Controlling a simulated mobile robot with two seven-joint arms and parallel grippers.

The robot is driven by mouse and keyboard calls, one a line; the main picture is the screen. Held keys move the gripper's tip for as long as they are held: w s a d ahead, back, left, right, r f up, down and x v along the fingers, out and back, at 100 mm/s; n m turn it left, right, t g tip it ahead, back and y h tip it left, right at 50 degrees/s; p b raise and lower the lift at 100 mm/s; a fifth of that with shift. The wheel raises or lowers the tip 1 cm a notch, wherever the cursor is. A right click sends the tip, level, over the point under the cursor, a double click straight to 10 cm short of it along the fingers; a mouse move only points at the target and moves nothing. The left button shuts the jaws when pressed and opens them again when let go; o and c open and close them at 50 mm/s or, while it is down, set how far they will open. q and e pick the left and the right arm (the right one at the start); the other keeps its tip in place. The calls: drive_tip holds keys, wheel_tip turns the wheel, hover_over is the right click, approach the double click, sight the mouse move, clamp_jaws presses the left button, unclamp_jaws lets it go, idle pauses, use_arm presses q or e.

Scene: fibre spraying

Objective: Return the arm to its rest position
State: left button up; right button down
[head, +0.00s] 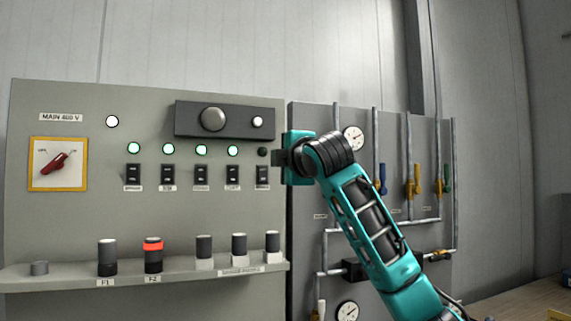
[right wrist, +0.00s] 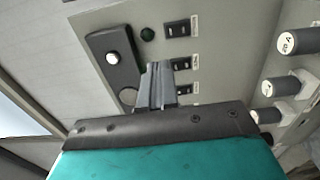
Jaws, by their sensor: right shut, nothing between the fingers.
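My right arm (head: 365,215) comes up from the lower right in the head view, teal with dark joints. Its gripper (head: 279,158) is in front of the right edge of the control panel (head: 70,220), beside the last rocker switch (head: 262,175). In the right wrist view the gripper (right wrist: 157,75) is shut and empty, its fingers pointing at the panel face near the switches. I cannot tell whether the fingertips touch the panel. My left gripper is not in view.
A shelf (head: 190,271) with several dark cylinders juts out below the switches. A red rotary switch (head: 55,163) is at the left. To the right, a grey board carries pipes, gauges (head: 353,138) and coloured valve handles (head: 414,182). The space further right is open.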

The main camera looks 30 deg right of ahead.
drive_tip(key=shift+s+a, duration=0.1)
drive_tip(key=shift+s, duration=0.55)
